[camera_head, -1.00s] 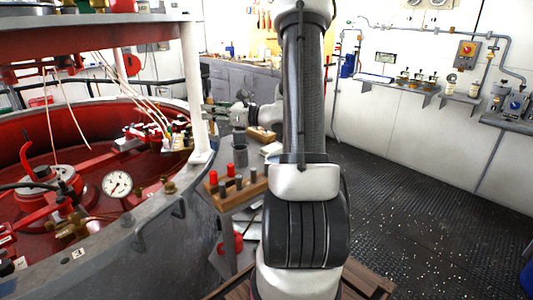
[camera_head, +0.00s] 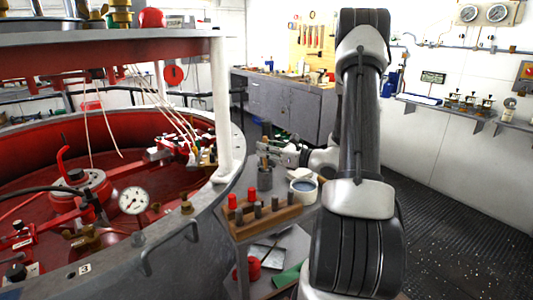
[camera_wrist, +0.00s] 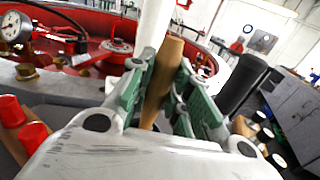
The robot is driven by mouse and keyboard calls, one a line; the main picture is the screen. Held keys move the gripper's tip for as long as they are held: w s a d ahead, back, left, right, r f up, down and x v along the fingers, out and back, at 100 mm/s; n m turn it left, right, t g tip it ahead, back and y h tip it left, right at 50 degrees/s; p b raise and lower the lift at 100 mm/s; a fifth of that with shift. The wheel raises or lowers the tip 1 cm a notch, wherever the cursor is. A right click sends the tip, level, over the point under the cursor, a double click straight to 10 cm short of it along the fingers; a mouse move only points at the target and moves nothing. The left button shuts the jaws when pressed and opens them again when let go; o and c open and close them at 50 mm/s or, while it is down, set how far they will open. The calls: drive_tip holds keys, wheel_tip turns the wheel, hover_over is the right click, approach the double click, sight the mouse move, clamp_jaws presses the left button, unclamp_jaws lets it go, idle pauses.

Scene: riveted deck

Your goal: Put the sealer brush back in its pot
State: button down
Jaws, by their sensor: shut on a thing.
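My gripper (camera_head: 266,150) is shut on a wooden handle, seemingly the sealer brush's (camera_wrist: 163,80). The handle stands slightly tilted between the green finger pads in the wrist view; its lower end and bristles are hidden behind the gripper body. In the head view my gripper is close above a grey cylindrical holder (camera_head: 265,180). A white pot (camera_head: 303,192) with blue-grey contents stands just right of the holder. I cannot tell which of the two is the brush's pot. A dark cylinder (camera_wrist: 242,85) shows right of the fingers in the wrist view.
A wooden rack (camera_head: 265,219) with red and dark plugs stands in front of the holder. The large red-lined tank (camera_head: 100,125) with a white post (camera_head: 221,110) is close on the left. A grey workbench (camera_head: 285,105) stands behind. Dark floor lies open at right.

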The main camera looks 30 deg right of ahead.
drive_tip(key=shift+f, duration=0.5)
drive_tip(key=c, duration=1.3)
unclamp_jaws()
drive_tip(key=shift+f, duration=0.1)
